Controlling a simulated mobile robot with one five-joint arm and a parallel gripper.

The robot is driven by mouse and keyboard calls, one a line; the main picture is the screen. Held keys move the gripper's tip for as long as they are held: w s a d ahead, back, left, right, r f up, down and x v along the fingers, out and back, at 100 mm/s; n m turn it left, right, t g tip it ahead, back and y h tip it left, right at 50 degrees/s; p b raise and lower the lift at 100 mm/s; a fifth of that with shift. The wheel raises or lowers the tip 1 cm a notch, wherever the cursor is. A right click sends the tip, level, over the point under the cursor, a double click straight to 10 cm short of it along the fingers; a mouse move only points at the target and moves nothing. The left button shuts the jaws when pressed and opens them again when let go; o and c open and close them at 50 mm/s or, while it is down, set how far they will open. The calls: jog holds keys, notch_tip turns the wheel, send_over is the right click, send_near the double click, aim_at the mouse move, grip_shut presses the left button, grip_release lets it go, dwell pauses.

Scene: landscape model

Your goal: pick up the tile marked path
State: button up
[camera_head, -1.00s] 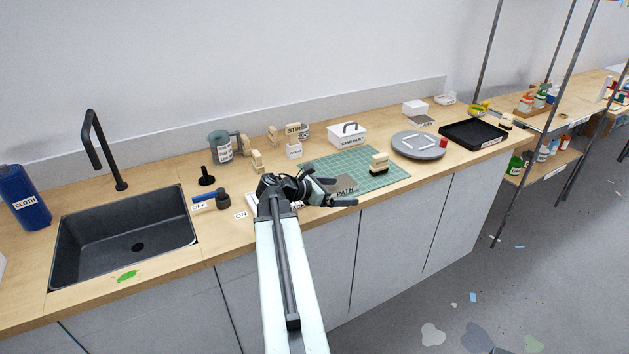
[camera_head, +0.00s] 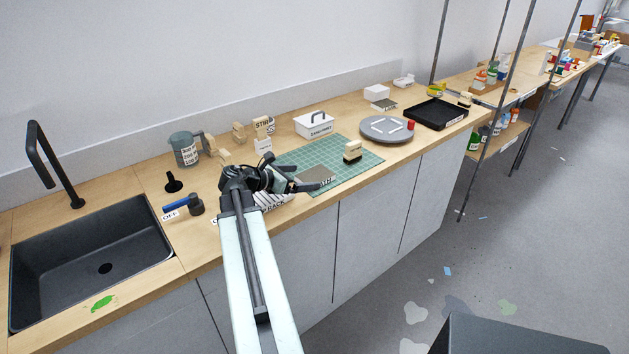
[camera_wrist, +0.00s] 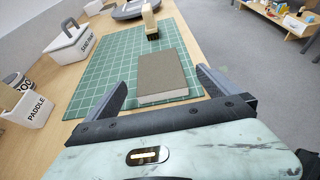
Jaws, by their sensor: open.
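The path tile (camera_head: 315,174) is a flat grey-brown slab with a pale edge, lying on the green cutting mat (camera_head: 345,178). Its label is partly hidden by my gripper (camera_head: 303,185) in the head view. In the wrist view the tile (camera_wrist: 164,76) lies ahead of my gripper (camera_wrist: 160,92), with its near end between the two open fingers. The fingers stand apart from its sides with a gap on each side. Nothing is held. I cannot tell how high the fingertips are above the mat.
A wooden-handled brush (camera_head: 353,152) stands on the mat just beyond the tile. A white sand/paint box (camera_head: 314,125), a paddle holder (camera_wrist: 31,108) and a grey turntable (camera_head: 386,130) stand around the mat. A rack (camera_head: 272,200) lies by my wrist.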

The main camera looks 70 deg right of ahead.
aim_at(311, 176)
jog(key=b+x, duration=0.1)
jog(key=x, duration=0.3)
jog(key=shift+d+f, duration=0.25)
jog(key=shift+r, duration=0.1)
jog(key=c, duration=1.5)
jog(key=shift+o, duration=0.2)
notch_tip(311, 176, up, 10)
jog(key=p, duration=0.9)
jog(key=shift+p, duration=0.4)
